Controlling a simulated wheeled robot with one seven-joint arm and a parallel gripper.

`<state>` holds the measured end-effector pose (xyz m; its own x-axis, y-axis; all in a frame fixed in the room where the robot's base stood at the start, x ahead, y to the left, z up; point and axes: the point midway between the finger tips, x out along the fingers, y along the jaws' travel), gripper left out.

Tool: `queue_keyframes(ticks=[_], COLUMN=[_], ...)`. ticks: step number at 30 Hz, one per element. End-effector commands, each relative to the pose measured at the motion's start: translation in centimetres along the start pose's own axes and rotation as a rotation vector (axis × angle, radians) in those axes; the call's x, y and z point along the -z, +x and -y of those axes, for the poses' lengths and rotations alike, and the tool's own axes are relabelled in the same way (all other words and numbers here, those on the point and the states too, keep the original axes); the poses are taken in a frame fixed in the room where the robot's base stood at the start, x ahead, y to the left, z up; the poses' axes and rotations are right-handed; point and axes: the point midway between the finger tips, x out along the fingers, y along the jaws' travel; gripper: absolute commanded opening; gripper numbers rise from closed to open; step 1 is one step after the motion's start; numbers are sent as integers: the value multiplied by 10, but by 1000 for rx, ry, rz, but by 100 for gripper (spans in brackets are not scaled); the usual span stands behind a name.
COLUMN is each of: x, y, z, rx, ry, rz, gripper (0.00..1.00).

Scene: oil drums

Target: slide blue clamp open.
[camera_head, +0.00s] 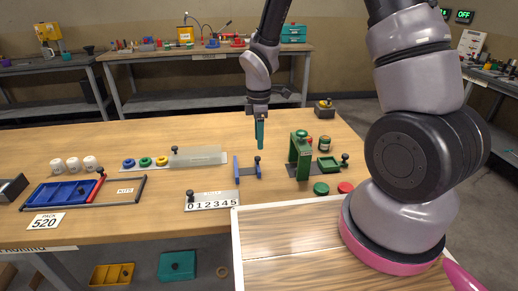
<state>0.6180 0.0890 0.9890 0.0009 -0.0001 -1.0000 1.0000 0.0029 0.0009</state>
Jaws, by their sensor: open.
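The blue clamp (237,169) stands on the wooden table near the middle of the view. It has upright blue jaws and a small dark knob (257,160) at its right end. My gripper (260,144) points down just above and behind the knob, with teal fingers. The fingers overlap from this side, so the gap between them is hard to see. It is open and nothing shows between the fingers. The gripper looks apart from the clamp, but the exact distance cannot be told.
A green press-like fixture (301,157) stands right of the clamp. A counter plate reading 012345 (211,203) lies in front. A rail with coloured rings (146,162) and a blue tray (62,192) are to the left. A white-edged board (285,228) is at the near edge.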

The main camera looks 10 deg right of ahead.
Motion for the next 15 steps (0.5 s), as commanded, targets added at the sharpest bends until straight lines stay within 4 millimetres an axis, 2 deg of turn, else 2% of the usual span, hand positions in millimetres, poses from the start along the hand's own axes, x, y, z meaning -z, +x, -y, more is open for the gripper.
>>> queue_keyframes(ticks=[1,6,10,15], x=[0,0,-1,-1], y=[-12,-37,-46,-48], z=[-2,-1,-1,0], rx=[-5,-2,-1,0], ry=[2,2,2,1], rz=[-2,-1,0,0], gripper=[56,56,56,56])
